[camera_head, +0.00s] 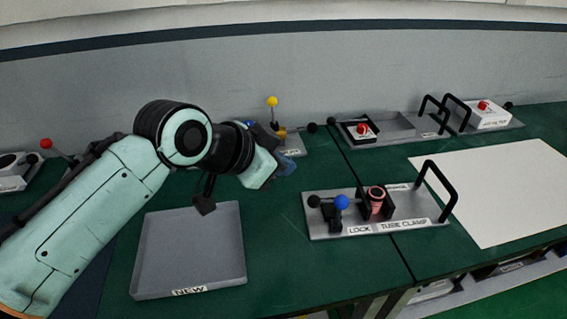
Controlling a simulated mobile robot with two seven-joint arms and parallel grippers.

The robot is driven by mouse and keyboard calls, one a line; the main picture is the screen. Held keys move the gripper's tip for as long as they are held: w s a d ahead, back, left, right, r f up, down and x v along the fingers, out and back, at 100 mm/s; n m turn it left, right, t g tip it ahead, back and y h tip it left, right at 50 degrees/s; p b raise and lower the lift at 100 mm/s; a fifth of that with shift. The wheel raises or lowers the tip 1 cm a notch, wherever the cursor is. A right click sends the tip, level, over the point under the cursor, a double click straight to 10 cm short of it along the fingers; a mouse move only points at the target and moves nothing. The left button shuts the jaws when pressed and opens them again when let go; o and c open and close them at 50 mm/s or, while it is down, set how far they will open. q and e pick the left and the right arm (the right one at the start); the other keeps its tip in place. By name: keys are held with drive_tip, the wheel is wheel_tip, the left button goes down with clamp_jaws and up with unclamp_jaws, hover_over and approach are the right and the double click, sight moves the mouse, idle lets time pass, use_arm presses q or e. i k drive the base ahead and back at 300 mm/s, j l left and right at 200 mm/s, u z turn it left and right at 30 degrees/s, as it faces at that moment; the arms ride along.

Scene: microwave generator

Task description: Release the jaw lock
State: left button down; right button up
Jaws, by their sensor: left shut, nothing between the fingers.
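The tube clamp fixture (405,213) is a grey plate on the green bench, labelled "LOCK" and "TUBE CLAMP". A blue ball knob (341,202) stands above the "LOCK" label, with a black knob to its left. A pinkish tube (376,199) sits upright between dark jaws right of the blue knob. My left gripper (278,172) is shut and empty, above the bench, up and left of the fixture and apart from it. Its fingers are small and partly hidden by its own body. My right gripper is not in view.
A grey tray (237,272) labelled "NEW" lies below my left arm. A yellow-knobbed lever (272,102) stands behind my gripper. Fixtures with red buttons (362,129) and black handles line the back right. A white sheet (500,190) covers the right bench.

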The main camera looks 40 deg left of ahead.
sight(341, 202)
drive_tip(key=k+l, duration=0.75)
drive_tip(key=l, duration=0.25)
